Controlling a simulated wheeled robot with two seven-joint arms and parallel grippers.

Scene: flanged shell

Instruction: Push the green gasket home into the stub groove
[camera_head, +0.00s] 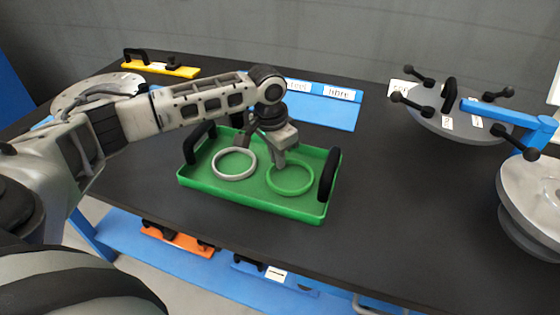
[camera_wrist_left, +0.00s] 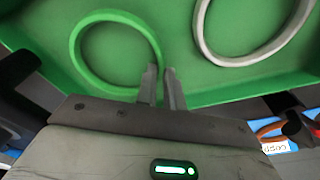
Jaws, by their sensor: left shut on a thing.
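The green gasket (camera_head: 290,193) is a ring in the right half of the green tray (camera_head: 254,205). It appears to lie on or just above the tray floor. My left gripper (camera_head: 278,163) reaches down from above and is shut on the gasket's rim, on its upper left side in the head view. In the left wrist view the gasket (camera_wrist_left: 115,15) runs to my narrow fingers (camera_wrist_left: 162,85). A grey metal round part (camera_head: 540,190) stands at the right edge, partly cut off; I cannot tell whether it bears the stub groove. My right gripper is out of view.
A pale ring (camera_head: 236,178) lies beside the gasket in the tray. The tray has black end handles (camera_head: 328,172). A grey disc with black knobs (camera_head: 455,127) and a blue bar (camera_head: 500,112) stand at the back right. The dark table (camera_head: 400,210) is clear right of the tray.

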